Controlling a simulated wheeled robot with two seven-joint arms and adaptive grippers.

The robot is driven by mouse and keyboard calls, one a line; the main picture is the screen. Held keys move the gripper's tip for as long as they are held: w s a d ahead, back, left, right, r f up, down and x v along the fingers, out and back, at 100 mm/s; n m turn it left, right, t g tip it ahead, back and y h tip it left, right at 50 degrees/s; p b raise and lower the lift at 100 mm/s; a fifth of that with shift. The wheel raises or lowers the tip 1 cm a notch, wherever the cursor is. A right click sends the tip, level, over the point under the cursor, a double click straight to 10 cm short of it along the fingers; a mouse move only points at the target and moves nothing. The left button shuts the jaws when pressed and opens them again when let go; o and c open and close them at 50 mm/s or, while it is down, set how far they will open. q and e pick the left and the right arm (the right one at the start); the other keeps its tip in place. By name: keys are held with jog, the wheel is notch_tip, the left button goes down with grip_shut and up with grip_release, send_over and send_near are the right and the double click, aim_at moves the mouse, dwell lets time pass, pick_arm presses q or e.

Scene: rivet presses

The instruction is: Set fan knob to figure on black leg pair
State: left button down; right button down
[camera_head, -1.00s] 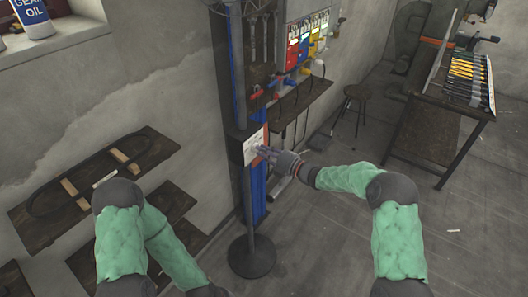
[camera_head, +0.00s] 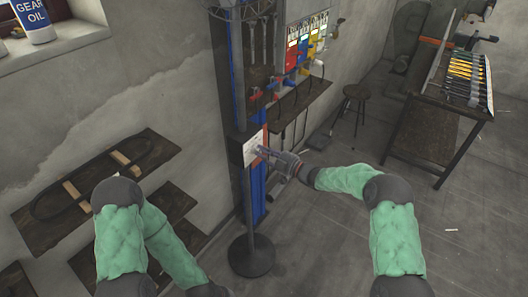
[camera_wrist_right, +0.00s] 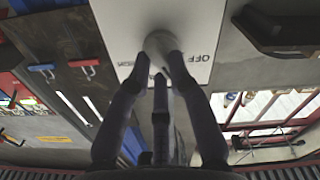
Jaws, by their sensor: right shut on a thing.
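The fan control is a white plate (camera_head: 253,148) on a dark pole with a round base. In the right wrist view the plate (camera_wrist_right: 118,30) carries the word OFF to the right of the knob and a partly hidden word, apparently HIGH, to the left. The pale grey round knob (camera_wrist_right: 160,42) sits between them. My right gripper (camera_head: 262,152) is shut on the knob, and its dark fingers (camera_wrist_right: 160,75) surround it in the wrist view. They hide part of the markings. No black leg pair can be made out on the plate.
Wall shelves (camera_head: 95,190) are at the left. A small shelf with hoses and coloured units (camera_head: 310,40) is behind the pole. A stool (camera_head: 357,95) and a bench with tools (camera_head: 440,115) stand at the right.

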jog(key=shift+m, duration=0.5)
jog(key=shift+f, duration=0.1)
jog(key=c, duration=1.1)
grip_release()
jog(key=shift+c, duration=0.2)
jog(key=shift+d, duration=0.1)
jog(key=v, duration=1.2)
jog(key=shift+f, duration=0.1)
